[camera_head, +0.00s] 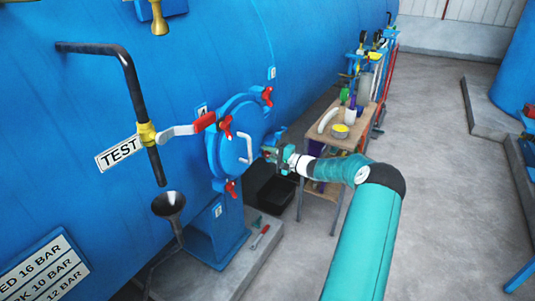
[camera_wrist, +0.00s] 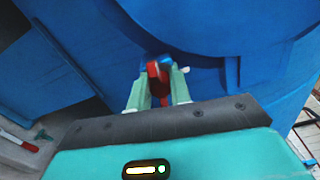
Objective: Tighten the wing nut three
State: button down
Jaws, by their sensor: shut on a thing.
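The round blue hatch (camera_head: 228,150) on the big blue autoclave carries red wing nuts around its rim. One red wing nut (camera_head: 267,96) is at the upper right, one (camera_head: 225,124) at the upper left and one (camera_head: 231,189) at the bottom. My gripper (camera_head: 271,154) is at the hatch's right side. In the wrist view my gripper (camera_wrist: 160,92) is shut on a red wing nut (camera_wrist: 154,72), which sits between the pale green fingers. That nut is mostly hidden by my gripper in the head view. The small number labels are too unclear to tell which is three.
A white handle (camera_head: 246,148) stands out from the hatch near my gripper. A red-and-white valve lever (camera_head: 188,128) and a funnel (camera_head: 169,205) are to the left. A wooden table (camera_head: 345,136) with items stands behind my arm. The grey floor at right is open.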

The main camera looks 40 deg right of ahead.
jog(key=m, duration=0.4)
jog(key=shift+w+a+r, duration=0.1)
jog(key=shift+w, duration=0.05)
jog(key=m, duration=0.8)
jog(key=shift+r+m, duration=0.1)
jog(key=shift+m, duration=1.8)
jog(key=c, duration=1.3)
grip_release()
jog(key=shift+w, duration=0.1)
jog(key=shift+s+d, duration=0.2)
